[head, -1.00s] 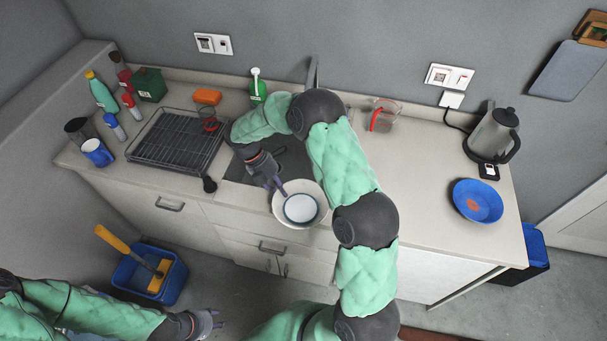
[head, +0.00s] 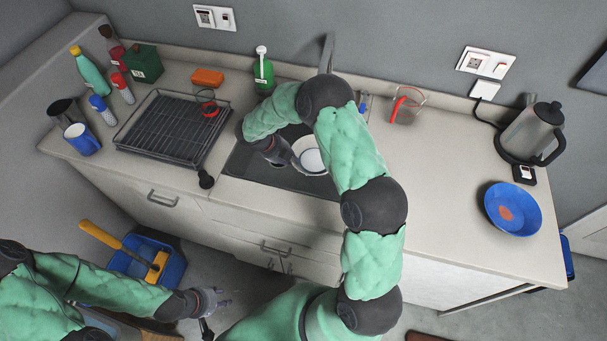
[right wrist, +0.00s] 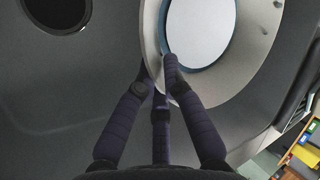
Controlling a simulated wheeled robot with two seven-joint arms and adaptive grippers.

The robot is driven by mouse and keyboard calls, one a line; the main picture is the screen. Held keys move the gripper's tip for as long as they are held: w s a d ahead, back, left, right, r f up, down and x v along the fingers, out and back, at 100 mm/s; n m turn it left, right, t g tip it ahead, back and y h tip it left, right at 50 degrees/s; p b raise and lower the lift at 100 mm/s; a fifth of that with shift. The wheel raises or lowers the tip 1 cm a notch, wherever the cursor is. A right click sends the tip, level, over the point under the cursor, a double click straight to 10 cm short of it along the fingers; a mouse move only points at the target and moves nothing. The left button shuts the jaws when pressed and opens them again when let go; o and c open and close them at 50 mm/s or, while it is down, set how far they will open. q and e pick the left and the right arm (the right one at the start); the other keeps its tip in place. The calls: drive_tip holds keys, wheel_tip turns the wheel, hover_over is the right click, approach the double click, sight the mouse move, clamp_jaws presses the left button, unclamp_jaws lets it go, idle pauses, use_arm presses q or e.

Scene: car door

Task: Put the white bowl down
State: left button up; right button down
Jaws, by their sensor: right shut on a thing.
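The white bowl (head: 309,157) is over the dark sink (head: 262,165) in the head view, partly hidden by my right arm. Something round and white with a blue rim shows inside it. My right gripper (head: 290,160) is shut on the bowl's edge. In the right wrist view, the fingers (right wrist: 163,75) meet at the rim of the bowl (right wrist: 257,60), which looks tilted there. Whether the bowl touches the sink cannot be told. My left gripper (head: 215,300) is away from the counter at the lower left, its fingers looking spread.
A black dish rack (head: 170,130) stands left of the sink, with a blue mug (head: 82,140) and bottles beyond. A green soap bottle (head: 263,72) and orange sponge (head: 207,77) are behind.

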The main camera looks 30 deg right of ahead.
wheel_tip(320, 180, down, 4)
drive_tip(key=shift+s+f+b, duration=0.1)
drive_tip(key=shift+f+b, duration=0.15)
drive_tip(key=shift+b, duration=0.25)
drive_tip(key=shift+f+b, duration=0.55)
drive_tip(key=shift+f, duration=1.7)
drive_tip(key=shift+r, duration=0.1)
drive_tip(key=c, duration=1.4)
unclamp_jaws()
drive_tip(key=shift+a, duration=0.1)
drive_tip(key=shift+o, duration=0.2)
drive_tip(key=shift+a+r, duration=0.1)
drive_tip(key=shift+r, duration=0.15)
drive_tip(key=p+v, duration=0.3)
drive_tip(key=v, duration=0.8)
drive_tip(key=shift+a+r, duration=0.15)
drive_tip(key=shift+r, duration=0.05)
